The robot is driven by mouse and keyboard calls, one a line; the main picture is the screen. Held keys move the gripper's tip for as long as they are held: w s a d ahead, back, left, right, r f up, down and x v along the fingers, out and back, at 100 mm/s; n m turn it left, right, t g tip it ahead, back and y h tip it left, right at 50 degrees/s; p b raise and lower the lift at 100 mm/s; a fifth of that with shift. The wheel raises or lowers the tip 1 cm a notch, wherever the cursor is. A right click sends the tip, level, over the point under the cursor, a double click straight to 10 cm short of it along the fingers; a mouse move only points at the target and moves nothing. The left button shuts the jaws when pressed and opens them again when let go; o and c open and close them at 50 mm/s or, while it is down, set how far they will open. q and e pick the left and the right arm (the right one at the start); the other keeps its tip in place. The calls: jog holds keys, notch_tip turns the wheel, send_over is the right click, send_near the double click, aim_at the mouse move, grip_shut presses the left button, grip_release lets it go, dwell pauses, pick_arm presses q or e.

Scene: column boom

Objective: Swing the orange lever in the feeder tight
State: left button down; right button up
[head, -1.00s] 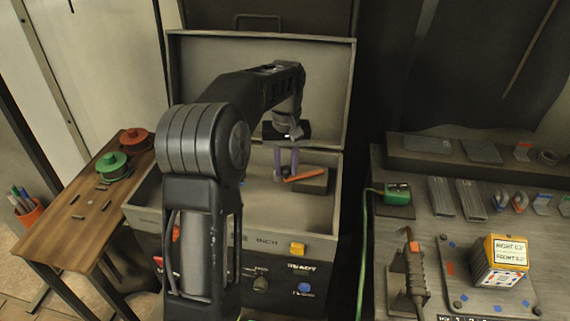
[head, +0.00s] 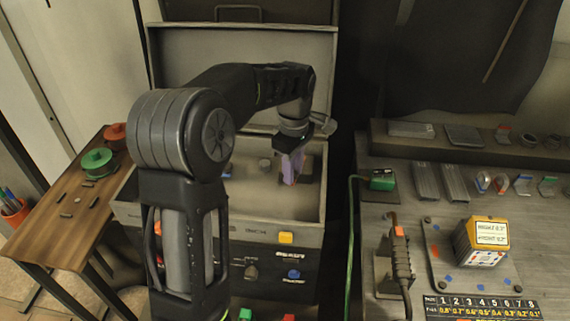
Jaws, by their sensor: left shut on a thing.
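The feeder (head: 313,230) is an open grey box with its lid raised at the back and a front panel with buttons below. My left arm reaches over it from the left. My left gripper (head: 292,168) points down inside the box, at its right side, with its fingers shut on the orange lever (head: 287,177). Only a thin orange-red part of the lever shows at the fingers; the rest is hidden by them. A dark block (head: 311,168) stands just beside the fingers. My right gripper is not in view.
A wooden side table (head: 75,225) with green (head: 97,162) and red spools stands at the left. A grey workbench (head: 385,215) at the right holds a corded tool (head: 401,255), a yellow block stack (head: 480,242) and several metal parts. A green cable hangs between feeder and workbench.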

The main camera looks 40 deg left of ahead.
pick_arm(q)
jog(key=shift+w+d+n+p, duration=0.35)
jog(key=shift+d+n, duration=0.5)
jog(key=shift+n, duration=0.35)
jog(key=c, duration=1.1)
grip_release()
jog(key=shift+c, duration=0.2)
notch_tip(320, 180, up, 8)
jog(key=shift+b, duration=0.45)
jog(key=shift+f, duration=0.15)
